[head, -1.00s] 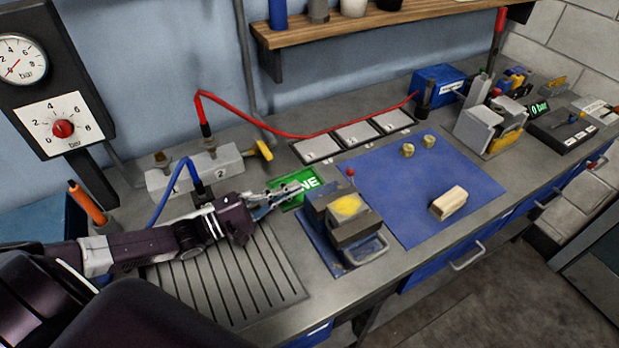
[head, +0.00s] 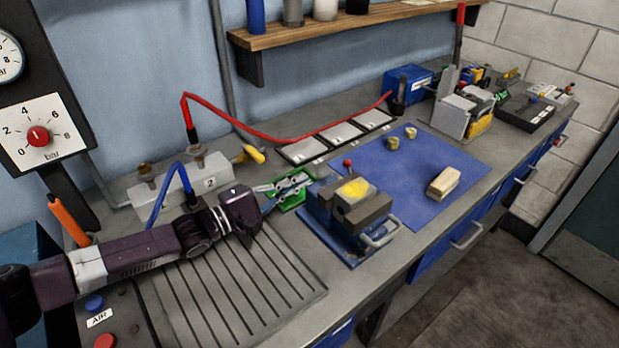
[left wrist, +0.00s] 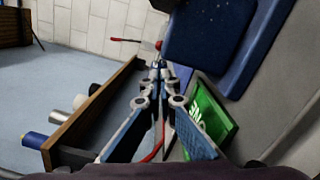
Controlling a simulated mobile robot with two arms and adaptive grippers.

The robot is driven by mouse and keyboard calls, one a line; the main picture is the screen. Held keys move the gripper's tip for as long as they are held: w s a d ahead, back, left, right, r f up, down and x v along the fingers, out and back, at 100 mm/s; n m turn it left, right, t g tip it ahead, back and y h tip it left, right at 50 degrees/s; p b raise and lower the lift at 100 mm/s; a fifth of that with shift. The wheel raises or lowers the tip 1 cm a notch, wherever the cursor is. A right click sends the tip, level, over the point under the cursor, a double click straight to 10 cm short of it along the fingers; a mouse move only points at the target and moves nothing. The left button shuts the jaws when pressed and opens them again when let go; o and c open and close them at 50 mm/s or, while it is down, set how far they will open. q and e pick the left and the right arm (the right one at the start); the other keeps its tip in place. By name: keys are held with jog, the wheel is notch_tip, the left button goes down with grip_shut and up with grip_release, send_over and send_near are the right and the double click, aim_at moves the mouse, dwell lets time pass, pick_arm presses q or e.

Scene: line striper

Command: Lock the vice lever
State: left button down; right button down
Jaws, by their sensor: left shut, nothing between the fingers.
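The vice (head: 372,210) is a blue and dark-grey block on the bench, with a yellow-topped piece (head: 354,188) between its jaws. A small red knob (head: 348,162) stands at its back left; I take it for the lever's end. A grey loop handle (head: 381,236) is at its front right. My left gripper (head: 309,177) is shut and empty, above the green sign (head: 290,201), left of the vice and apart from the knob. In the left wrist view, its fingertips (left wrist: 160,67) meet beside a blue block (left wrist: 205,45), probably the vice. My right gripper is not in view.
A blue mat (head: 425,165) right of the vice holds a wooden block (head: 443,184) and two small brass pieces. A red hose (head: 275,137) arches behind my gripper to a valve block (head: 205,175). A slotted plate (head: 230,285) lies in front of my arm.

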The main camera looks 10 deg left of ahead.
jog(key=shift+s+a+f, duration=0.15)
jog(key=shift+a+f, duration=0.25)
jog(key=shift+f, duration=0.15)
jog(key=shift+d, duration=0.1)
